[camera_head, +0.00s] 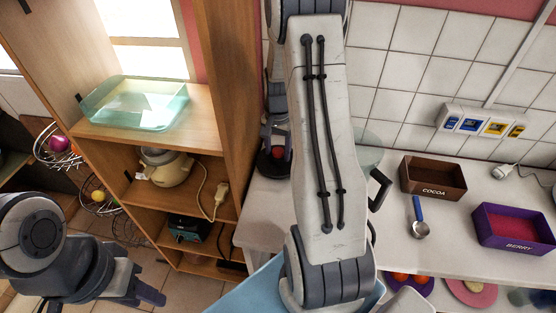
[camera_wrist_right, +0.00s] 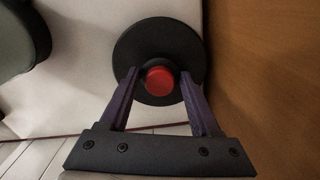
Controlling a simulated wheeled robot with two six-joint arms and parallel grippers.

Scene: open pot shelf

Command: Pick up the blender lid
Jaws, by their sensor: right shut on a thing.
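The blender lid is a black disc with a red knob. In the right wrist view the lid (camera_wrist_right: 132,58) lies below my right gripper (camera_wrist_right: 159,78), whose two purple fingers are on either side of the red knob and shut on it. In the head view the lid (camera_head: 268,166) shows at the left end of the white counter, beside the wooden shelf. There my right gripper (camera_head: 277,140) is over it, partly hidden by my arm. My left gripper (camera_head: 143,291) is low at the left, away from the lid; its finger gap is unclear.
The wooden shelf (camera_head: 228,100) stands close left of the lid, holding a glass dish (camera_head: 135,105) and a cream appliance (camera_head: 164,168). Right of my arm, a black handle (camera_head: 380,188), a cocoa box (camera_head: 432,177), a blue-handled scoop (camera_head: 419,218) and a berry box (camera_head: 512,230) occupy the counter.

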